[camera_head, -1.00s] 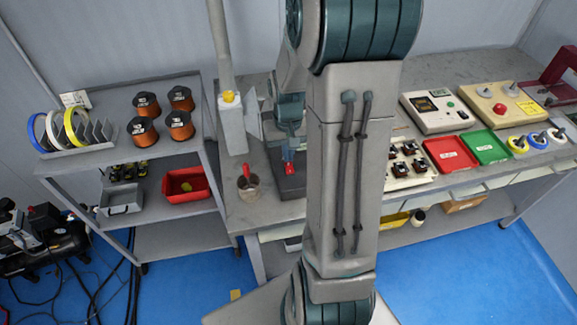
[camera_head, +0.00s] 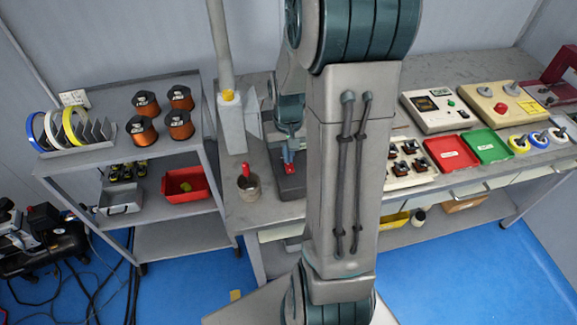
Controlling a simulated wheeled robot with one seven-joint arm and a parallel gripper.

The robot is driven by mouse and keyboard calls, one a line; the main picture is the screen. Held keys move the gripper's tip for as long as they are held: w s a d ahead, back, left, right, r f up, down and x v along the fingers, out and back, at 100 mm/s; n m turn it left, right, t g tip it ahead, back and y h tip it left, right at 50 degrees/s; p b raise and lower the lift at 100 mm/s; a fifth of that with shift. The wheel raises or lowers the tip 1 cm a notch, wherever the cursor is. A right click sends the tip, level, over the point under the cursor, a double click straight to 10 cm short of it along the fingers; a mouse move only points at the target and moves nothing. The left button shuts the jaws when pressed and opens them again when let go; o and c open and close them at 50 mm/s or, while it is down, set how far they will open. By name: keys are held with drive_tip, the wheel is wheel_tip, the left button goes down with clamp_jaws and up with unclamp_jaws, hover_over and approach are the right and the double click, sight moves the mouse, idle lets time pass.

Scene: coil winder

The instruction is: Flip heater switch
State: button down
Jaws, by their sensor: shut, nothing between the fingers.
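A dark box-shaped unit (camera_head: 294,187) stands on the bench, left of my large upright arm link and partly hidden by it. A small red part (camera_head: 288,169) shows at its top; it looks like the heater switch, but it is too small to tell its position. My gripper (camera_head: 289,153) is just above this red part, pointing down, below my teal wrist. It is shut with nothing held. I cannot tell whether its tips touch the red part.
A cup with a red-handled tool (camera_head: 248,187) stands left of the unit, near a grey post (camera_head: 231,125). A shelf (camera_head: 175,152) with copper spools (camera_head: 146,103) is further left. Red (camera_head: 451,154) and green (camera_head: 486,147) trays and control boxes (camera_head: 436,110) lie right of my arm.

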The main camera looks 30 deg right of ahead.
drive_tip(key=shift+f+b, duration=0.4)
drive_tip(key=shift+f, duration=0.1)
drive_tip(key=shift+r, duration=0.15)
drive_tip(key=shift+r+p, duration=2.7)
drive_tip(key=shift+r, duration=0.75)
drive_tip(key=s+a+r+n+t, duration=0.3)
drive_tip(key=s+a+r, duration=0.9)
drive_tip(key=r, duration=0.1)
drive_tip(key=shift+s, duration=0.4)
drive_tip(key=shift+a+r, duration=0.1)
